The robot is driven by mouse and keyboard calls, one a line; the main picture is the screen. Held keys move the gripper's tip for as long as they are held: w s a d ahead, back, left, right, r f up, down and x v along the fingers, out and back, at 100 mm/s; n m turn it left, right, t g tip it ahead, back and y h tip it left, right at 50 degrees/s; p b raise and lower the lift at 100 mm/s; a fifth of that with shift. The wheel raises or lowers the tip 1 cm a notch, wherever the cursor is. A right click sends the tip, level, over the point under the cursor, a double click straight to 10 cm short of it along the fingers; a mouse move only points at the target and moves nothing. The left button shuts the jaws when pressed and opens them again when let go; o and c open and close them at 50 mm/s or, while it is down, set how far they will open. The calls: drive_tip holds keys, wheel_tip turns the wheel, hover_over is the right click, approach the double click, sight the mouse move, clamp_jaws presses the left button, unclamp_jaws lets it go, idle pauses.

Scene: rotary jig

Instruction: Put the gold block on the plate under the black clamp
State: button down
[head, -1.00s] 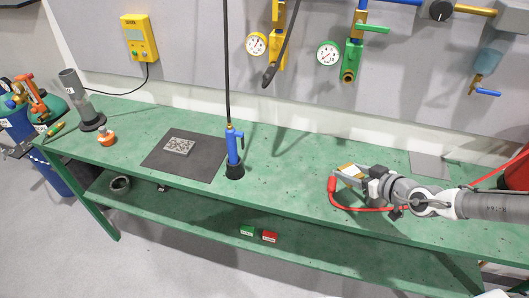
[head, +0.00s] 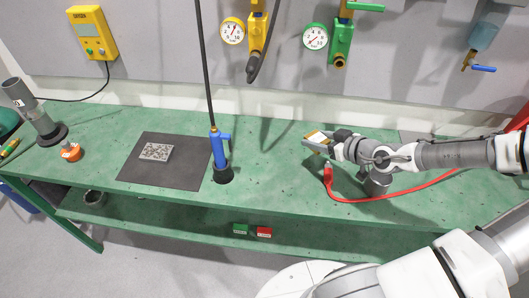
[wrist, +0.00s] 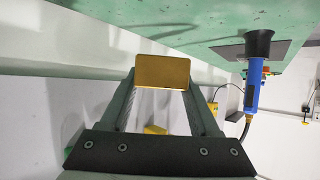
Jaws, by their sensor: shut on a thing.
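The gold block (head: 316,136) is held between the fingertips of my gripper (head: 318,142), above the right half of the green table. In the wrist view the gold block (wrist: 163,72) spans the tips of both fingers, its flat face toward the camera. A speckled grey square plate (head: 156,152) lies on a dark mat (head: 135,172) left of the middle of the table, well left of my gripper. I cannot make out a black clamp in these views.
A blue torch (head: 218,150) stands in a black base, between the plate and my gripper. A red cable (head: 400,192) and a grey cylinder (head: 377,184) are by my arm. An orange item (head: 70,152) and a grey pipe stand (head: 45,125) are at the left. Gauges hang on the wall behind.

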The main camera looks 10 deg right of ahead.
drive_tip(key=b, duration=0.4)
hover_over(278, 159)
drive_tip(key=f, duration=0.6)
drive_tip(key=shift+w+f, duration=0.2)
drive_tip(key=shift+f, duration=0.15)
drive_tip(key=shift+f+b, duration=0.3)
drive_tip(key=shift+f, duration=1.7)
drive_tip(key=c, duration=0.6)
unclamp_jaws()
drive_tip(key=shift+f, duration=0.15)
drive_tip(key=o, duration=0.5)
drive_tip(key=shift+s, duration=0.1)
